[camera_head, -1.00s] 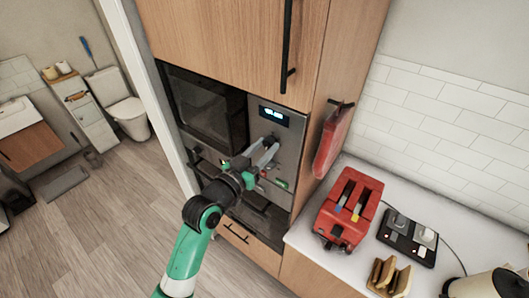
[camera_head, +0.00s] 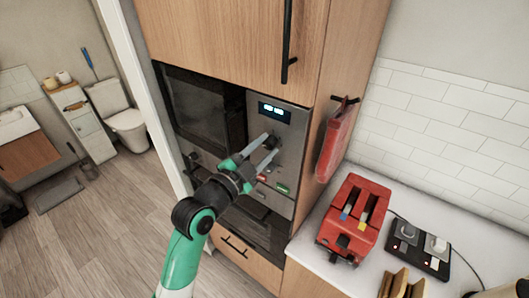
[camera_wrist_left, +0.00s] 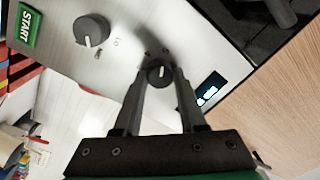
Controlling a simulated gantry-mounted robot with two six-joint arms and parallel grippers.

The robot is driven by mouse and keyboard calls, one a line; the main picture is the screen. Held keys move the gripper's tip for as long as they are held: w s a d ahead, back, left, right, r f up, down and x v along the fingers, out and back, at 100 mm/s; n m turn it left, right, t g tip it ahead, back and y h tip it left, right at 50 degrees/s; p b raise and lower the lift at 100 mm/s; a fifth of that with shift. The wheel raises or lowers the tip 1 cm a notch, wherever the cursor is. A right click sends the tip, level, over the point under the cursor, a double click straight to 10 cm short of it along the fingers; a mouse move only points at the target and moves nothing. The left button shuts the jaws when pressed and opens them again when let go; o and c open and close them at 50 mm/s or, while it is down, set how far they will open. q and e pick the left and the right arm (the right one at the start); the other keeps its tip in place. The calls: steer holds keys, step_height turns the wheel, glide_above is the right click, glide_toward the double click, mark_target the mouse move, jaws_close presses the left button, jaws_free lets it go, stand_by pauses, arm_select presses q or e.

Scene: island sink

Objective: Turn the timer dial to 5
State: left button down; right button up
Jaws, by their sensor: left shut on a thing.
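The appliance's grey control panel (camera_head: 291,150) has a small lit display (camera_head: 274,112) at its top; I cannot read its digits. Just below the display is a dark round dial (camera_head: 271,138), also seen in the left wrist view (camera_wrist_left: 158,74). My left gripper (camera_head: 266,149) has its fingers on both sides of this dial and is shut on it. A second grey dial (camera_wrist_left: 92,30) with small marks around it sits apart from the fingers, between the gripped dial and a green START button (camera_wrist_left: 29,25). I cannot read a timer label. My right gripper is out of view.
The dark oven door (camera_head: 203,105) is left of the panel. A long black handle (camera_head: 287,40) is on the wood cabinet above. A red item (camera_head: 336,140) hangs at the cabinet's side. A red toaster (camera_head: 356,218) stands on the white counter, right of the arm.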

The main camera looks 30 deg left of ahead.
arm_select(q)
steer(key=shift+m+b, duration=0.35)
steer(key=shift+m, duration=0.55)
steer(key=shift+c, duration=2.3)
jaws_free()
steer(key=s+p, duration=0.3)
steer(key=s, duration=0.8)
steer(key=shift+s+a+f, duration=0.15)
steer(key=shift+s+f, duration=0.1)
steer(key=shift+s, duration=0.1)
